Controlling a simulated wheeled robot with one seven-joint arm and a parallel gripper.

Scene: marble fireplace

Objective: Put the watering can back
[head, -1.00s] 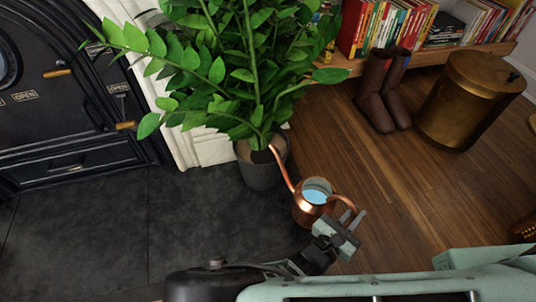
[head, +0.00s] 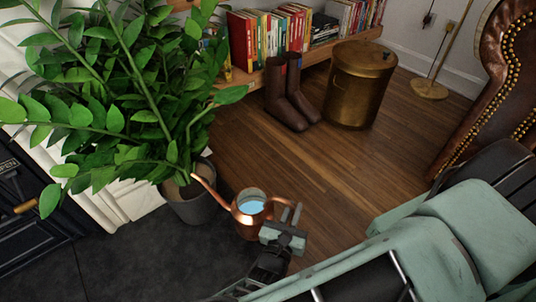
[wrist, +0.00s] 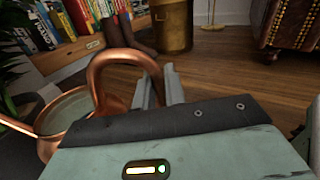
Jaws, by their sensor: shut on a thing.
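The copper watering can (head: 248,222) has a long spout and light blue water showing inside its round opening. In the head view it is upright in front of the potted plant, its spout pointing up and left toward the pot. My gripper (head: 291,217) is at the can's right side, shut on its handle. In the wrist view the can (wrist: 52,143) is at the left and its curved handle (wrist: 120,58) rises beside my gripper's fingers (wrist: 160,88). I cannot tell whether the can's base touches the floor.
The leafy plant stands in a grey pot (head: 190,203) on dark hearth tiles. Brown boots (head: 287,105) and a brass bin (head: 356,88) stand by a low bookshelf (head: 250,82). A leather armchair (head: 490,85) is at the right. The wooden floor (head: 345,165) between is clear.

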